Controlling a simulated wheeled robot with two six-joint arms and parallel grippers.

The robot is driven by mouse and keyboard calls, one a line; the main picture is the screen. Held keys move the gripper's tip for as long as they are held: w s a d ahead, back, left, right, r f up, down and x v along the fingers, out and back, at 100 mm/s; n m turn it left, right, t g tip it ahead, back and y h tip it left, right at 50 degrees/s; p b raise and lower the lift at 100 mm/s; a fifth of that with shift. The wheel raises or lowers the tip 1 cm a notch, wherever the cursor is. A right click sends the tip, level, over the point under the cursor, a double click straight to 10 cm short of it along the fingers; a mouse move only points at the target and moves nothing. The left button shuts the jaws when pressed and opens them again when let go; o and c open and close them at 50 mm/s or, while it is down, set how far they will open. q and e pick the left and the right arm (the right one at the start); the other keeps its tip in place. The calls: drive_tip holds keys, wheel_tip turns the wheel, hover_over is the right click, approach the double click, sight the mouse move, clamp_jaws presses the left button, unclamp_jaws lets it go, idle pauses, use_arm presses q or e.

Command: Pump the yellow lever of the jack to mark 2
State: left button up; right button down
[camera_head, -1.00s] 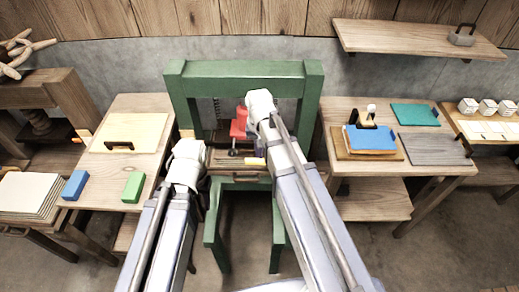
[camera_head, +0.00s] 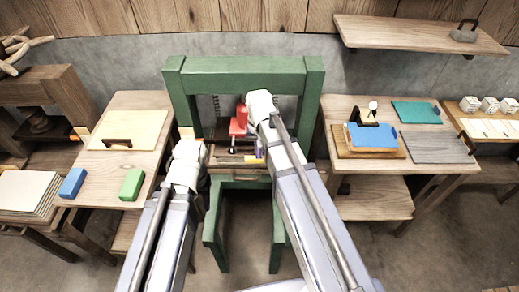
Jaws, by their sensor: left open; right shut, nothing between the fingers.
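The red jack (camera_head: 238,122) stands inside the green frame (camera_head: 243,66), at the middle of the picture. A small yellow piece (camera_head: 253,160), perhaps the lever, shows low at the front of the jack; its angle and any marks are too small to read. My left gripper (camera_head: 187,134) is open and stands left of the jack, by the frame's left post. My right gripper (camera_head: 262,128) is shut and empty, close to the right side of the jack. My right wrist and forearm hide the jack's right part and most of that gripper.
A left table carries a pale board (camera_head: 129,130), a blue block (camera_head: 72,183) and a green block (camera_head: 132,185). A right table holds a blue plate (camera_head: 371,136), a teal plate (camera_head: 416,112) and a grey board (camera_head: 437,147). A wall shelf (camera_head: 416,35) hangs at upper right.

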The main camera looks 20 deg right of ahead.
use_arm(q)
wheel_tip(320, 180, down, 14)
drive_tip(key=b, duration=1.3)
use_arm(e)
wheel_tip(320, 180, down, 14)
wheel_tip(320, 180, up, 14)
drive_tip(key=p, duration=1.4)
drive_tip(key=shift+r, duration=0.1)
use_arm(q)
wheel_tip(320, 180, up, 14)
drive_tip(key=shift+f, duration=0.15)
use_arm(e)
drive_tip(key=shift+f, duration=0.2)
use_arm(q)
wheel_tip(320, 180, down, 14)
drive_tip(key=b, duration=1.4)
use_arm(e)
wheel_tip(320, 180, down, 14)
use_arm(q)
wheel_tip(320, 180, up, 14)
drive_tip(key=p, duration=1.3)
drive_tip(key=shift+p, duration=0.35)
use_arm(e)
wheel_tip(320, 180, up, 14)
drive_tip(key=shift+r, duration=0.1)
